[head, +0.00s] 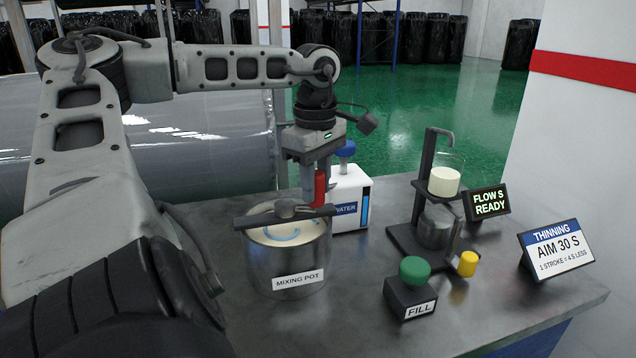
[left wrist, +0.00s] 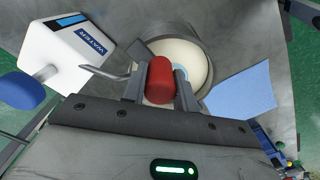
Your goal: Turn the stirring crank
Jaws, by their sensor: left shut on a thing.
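The mixing pot (head: 287,262) is a metal pot of cream-coloured liquid on the grey table, with a dark bar across its top. The liquid also shows in the left wrist view (left wrist: 189,50). The stirring crank has a hub (head: 286,207) on the bar and a red upright handle (head: 320,188) at the pot's back right side. My left gripper (head: 314,180) comes down from above and is shut on the red handle. In the left wrist view the red handle (left wrist: 160,79) sits between the two fingers. My right gripper is in neither view.
A white water container (head: 351,195) with a blue knob stands close behind the pot. A flow cup stand (head: 420,215), a green FILL button (head: 414,270), a FLOW S display (head: 488,202) and a THINNING sign (head: 556,250) stand to the right. The table's front middle is clear.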

